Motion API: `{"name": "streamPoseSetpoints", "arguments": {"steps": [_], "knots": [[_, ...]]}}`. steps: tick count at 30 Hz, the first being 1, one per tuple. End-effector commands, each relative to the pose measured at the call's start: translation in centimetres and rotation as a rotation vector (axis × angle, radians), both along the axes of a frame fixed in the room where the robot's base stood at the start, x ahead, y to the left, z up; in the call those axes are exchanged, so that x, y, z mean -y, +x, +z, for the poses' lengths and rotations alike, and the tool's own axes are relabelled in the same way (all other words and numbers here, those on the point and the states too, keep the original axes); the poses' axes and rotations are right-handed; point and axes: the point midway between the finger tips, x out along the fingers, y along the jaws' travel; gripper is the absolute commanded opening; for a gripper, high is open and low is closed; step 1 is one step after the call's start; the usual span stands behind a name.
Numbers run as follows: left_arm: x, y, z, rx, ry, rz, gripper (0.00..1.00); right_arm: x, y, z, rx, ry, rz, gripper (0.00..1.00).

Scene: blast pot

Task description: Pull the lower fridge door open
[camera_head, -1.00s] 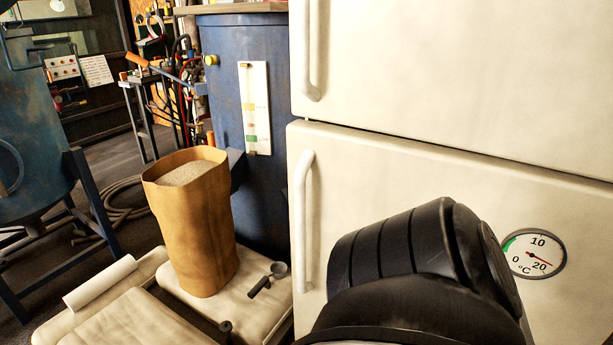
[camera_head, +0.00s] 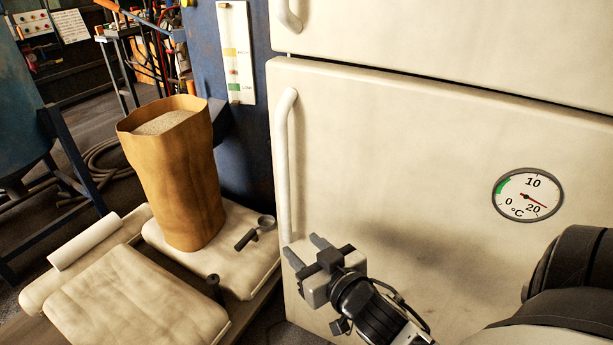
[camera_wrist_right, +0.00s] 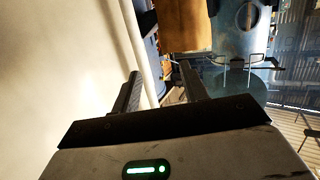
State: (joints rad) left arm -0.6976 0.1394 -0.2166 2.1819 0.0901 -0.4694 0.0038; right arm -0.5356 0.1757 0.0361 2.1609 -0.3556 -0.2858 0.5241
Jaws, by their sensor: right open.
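The lower fridge door (camera_head: 400,150) is cream white and looks shut. Its upright handle (camera_head: 284,165) runs along the door's left edge. My right gripper (camera_head: 304,248) is open and empty, just below and right of the handle's lower end. I cannot tell whether a finger touches the handle or the door. My left gripper is not in view.
The upper fridge door (camera_head: 430,40) is above, also shut. A round dial (camera_head: 527,195) sits on the lower door. Left of the fridge, an open paper sack of grit (camera_head: 175,180) stands on pale sacks (camera_head: 135,295), with a small dark tool (camera_head: 246,240) beside it. A blue cabinet (camera_head: 235,130) stands behind.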

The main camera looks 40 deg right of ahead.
Motion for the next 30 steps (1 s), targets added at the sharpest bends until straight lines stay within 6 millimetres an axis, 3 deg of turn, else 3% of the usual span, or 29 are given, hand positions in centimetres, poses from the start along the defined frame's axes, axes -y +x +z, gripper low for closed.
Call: {"name": "streamPoseSetpoints", "arguments": {"steps": [1,3,7,11,24,30], "knots": [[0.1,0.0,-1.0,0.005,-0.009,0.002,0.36,1.9,0.9,0.9,0.078,-0.009,-0.035,0.44],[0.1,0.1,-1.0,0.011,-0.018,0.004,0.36,3.6,1.4,2.7,0.151,-0.015,-0.065,0.44],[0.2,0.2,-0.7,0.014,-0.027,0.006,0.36,4.9,2.4,4.3,0.202,-0.015,-0.085,0.44],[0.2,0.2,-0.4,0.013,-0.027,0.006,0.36,5.2,4.3,4.5,0.203,-0.015,-0.085,0.44],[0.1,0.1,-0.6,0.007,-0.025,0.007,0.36,6.7,13.6,4.3,0.197,-0.014,-0.087,0.44],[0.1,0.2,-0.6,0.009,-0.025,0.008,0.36,7.1,16.2,4.2,0.196,-0.013,-0.087,0.44]]}}
